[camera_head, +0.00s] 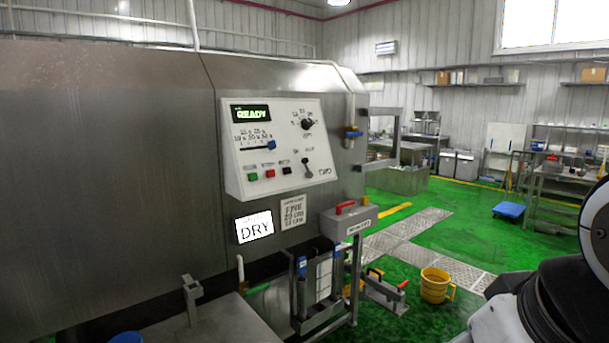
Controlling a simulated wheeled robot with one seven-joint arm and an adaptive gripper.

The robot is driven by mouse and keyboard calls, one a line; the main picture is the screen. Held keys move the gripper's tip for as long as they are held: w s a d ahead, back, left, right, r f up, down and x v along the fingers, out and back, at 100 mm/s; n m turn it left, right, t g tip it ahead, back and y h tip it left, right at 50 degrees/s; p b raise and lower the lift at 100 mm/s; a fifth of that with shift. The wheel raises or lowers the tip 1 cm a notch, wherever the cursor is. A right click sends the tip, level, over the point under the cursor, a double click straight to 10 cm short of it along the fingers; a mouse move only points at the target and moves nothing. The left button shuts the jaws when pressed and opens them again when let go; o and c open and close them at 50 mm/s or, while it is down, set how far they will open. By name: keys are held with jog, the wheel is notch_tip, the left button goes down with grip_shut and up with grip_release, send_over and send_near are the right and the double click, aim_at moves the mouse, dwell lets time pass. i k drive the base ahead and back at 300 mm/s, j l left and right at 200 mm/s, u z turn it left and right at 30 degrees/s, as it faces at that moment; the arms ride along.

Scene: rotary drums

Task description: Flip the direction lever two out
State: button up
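A white control panel (262,180) is fixed to the steel drum machine. A small dark lever (307,168) sits at its lower right, with small labels above it that are too small to read surely. I cannot tell which way it is set. A green display reading READY (251,114) is at the upper left of the panel. A black dial (307,124) is at the upper right. A slider with a blue knob (271,145) is in the middle. Green, red and black buttons line the bottom. My gripper is not in view; only part of my arm shows at the lower right.
A grey box with a red handle (348,221) juts out below the panel. A DRY sign (254,228) is on the machine. A yellow bucket (435,285) and a metal frame (318,300) stand in front. Green floor (430,236) is open to the right.

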aim_at(308, 174)
jog(key=i+l+u, duration=0.2)
jog(key=i+l, duration=0.2)
jog(key=l, duration=0.15)
jog(key=i+l, duration=0.2)
jog(key=l, duration=0.2)
jog(key=i+l, duration=0.2)
jog(key=l, duration=0.15)
jog(key=i+l, duration=0.2)
jog(key=l, duration=0.15)
jog(key=i+l, duration=0.15)
jog(key=i, duration=0.4)
jog(key=i+l, duration=0.15)
jog(key=i, duration=0.45)
